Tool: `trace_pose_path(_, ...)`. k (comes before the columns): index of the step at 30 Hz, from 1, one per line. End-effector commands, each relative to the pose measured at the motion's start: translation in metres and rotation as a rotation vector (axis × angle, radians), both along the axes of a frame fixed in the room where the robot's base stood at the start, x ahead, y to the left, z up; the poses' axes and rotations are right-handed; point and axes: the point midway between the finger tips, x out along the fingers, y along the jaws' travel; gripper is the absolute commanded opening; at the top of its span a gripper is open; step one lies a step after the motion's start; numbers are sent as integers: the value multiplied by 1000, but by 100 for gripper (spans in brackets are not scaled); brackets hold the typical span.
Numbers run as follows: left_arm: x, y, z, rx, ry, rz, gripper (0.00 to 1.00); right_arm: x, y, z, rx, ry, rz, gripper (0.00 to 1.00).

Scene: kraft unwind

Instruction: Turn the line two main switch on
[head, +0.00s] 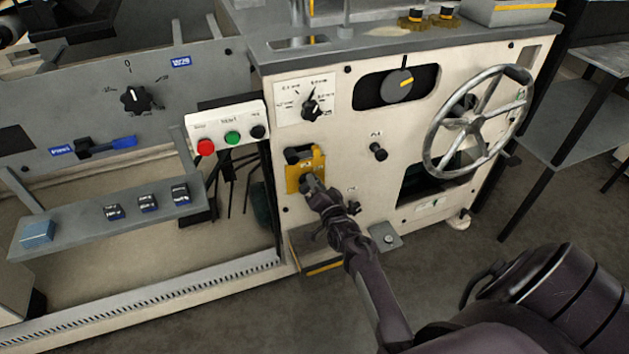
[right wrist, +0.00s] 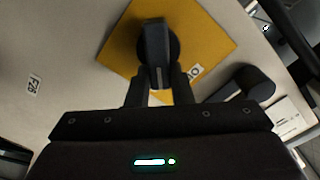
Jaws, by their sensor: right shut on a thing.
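A black rotary switch handle (right wrist: 155,45) stands on a square yellow plate (right wrist: 208,30) in the right wrist view. The yellow plate (head: 292,178) is on the cream machine panel in the head view. My right gripper (head: 309,183) is at this plate and hides much of the handle. In the right wrist view my right gripper (right wrist: 160,82) is shut on the switch handle, one finger on each side. A small white label sits at the plate's edge; I cannot read it surely. My left gripper is not in view.
A red, green and black button box (head: 228,136) is left of the plate. A selector knob (head: 311,108) sits above it, and a small black knob (head: 379,152) and a large handwheel (head: 476,122) to its right. A grey shelf (head: 95,216) juts out at left.

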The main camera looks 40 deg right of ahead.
Motion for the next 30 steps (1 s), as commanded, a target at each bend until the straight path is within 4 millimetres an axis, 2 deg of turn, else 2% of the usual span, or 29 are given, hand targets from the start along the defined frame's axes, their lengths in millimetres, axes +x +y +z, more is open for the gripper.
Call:
trace_pose_path(15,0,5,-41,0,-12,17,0,-1,-5,-8,467,-111,-1,0)
trace_pose_path(30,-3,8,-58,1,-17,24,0,-2,-6,-15,732,-175,-1,0)
